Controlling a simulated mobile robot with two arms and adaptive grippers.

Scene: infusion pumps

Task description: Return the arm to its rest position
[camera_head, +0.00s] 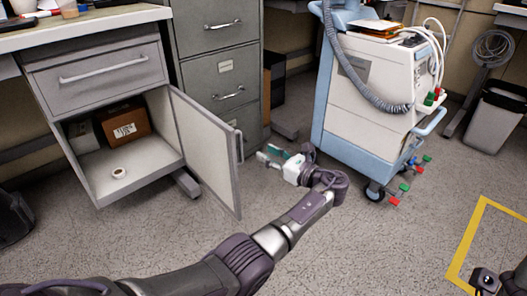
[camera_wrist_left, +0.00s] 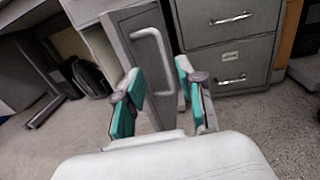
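My left arm reaches in from the bottom left of the head view. Its gripper (camera_head: 268,155) is beside the open door (camera_head: 207,150) of the low cabinet, to the right of the door's edge. In the left wrist view the two fingers with teal pads stand apart and the gripper (camera_wrist_left: 158,78) is empty. The door's handle (camera_wrist_left: 160,50) shows beyond and between the fingers, with no visible contact. A dark part of my right arm shows at the bottom right corner of the head view; its gripper cannot be made out.
A grey filing cabinet (camera_head: 222,75) stands behind the door. A blue and white medical cart (camera_head: 365,110) is to the right. Carpet is clear around a yellow floor line (camera_head: 468,240).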

